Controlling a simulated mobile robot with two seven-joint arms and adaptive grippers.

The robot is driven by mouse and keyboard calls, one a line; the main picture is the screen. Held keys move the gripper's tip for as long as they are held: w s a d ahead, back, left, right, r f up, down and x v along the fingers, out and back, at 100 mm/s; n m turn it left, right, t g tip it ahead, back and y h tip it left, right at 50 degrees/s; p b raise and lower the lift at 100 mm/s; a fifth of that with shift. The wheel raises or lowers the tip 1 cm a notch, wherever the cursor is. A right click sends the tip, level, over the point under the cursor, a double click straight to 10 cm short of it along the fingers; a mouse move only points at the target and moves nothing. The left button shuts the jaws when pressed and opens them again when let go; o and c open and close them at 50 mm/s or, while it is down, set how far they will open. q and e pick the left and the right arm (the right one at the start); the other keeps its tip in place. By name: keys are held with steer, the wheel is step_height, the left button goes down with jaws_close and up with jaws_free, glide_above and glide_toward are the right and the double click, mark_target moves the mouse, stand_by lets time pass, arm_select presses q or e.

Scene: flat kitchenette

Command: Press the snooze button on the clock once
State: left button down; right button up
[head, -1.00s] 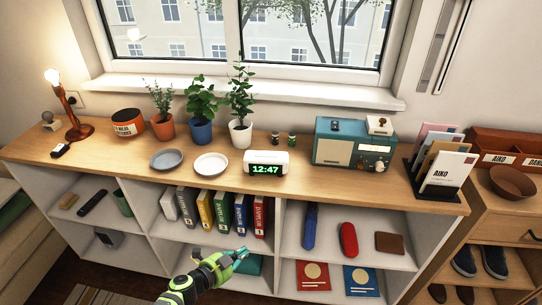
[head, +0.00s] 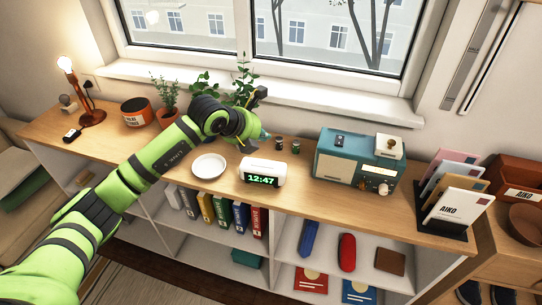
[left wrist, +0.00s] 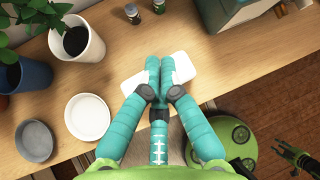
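The clock (head: 263,172) is a white rounded block with a green 12:47 display, standing near the front edge of the wooden top. No snooze button can be made out. In the left wrist view the white clock (left wrist: 186,66) shows on both sides of my teal fingers, which hide its middle. My left gripper (head: 265,136) is above and slightly behind the clock in the head view, with a gap between them. In the left wrist view its fingertips (left wrist: 159,62) are together with nothing between them.
A white plate (head: 208,166) lies left of the clock and a teal radio (head: 345,160) stands to its right. Two small jars (head: 288,143) are behind it. Potted plants stand at the back left, partly behind my arm. The top between clock and radio is clear.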

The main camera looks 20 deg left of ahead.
arm_select(q)
steer(key=b, duration=0.5)
glide_above(261, 166)
step_height(261, 166, down, 7)
steer(key=shift+d, duration=0.1)
steer(key=shift+w+f, duration=0.1)
steer(key=shift+f, duration=0.4)
arm_select(e)
steer(key=shift+s+a+f, duration=0.1)
steer(key=shift+f, duration=1.25)
steer(key=shift+s+a+f, duration=0.1)
steer(key=shift+f, duration=1.2)
arm_select(q)
steer(key=shift+f+b, duration=0.4)
steer(key=shift+b, duration=0.35)
arm_select(e)
steer(key=shift+a+f, duration=0.1)
steer(key=shift+f, duration=0.45)
arm_select(q)
steer(key=shift+f+b, duration=0.35)
steer(key=shift+b, duration=0.05)
arm_select(e)
steer(key=shift+f, duration=0.35)
arm_select(q)
steer(key=shift+r+p, duration=0.35)
steer(key=shift+r, duration=0.35)
arm_select(e)
steer(key=shift+r, duration=0.3)
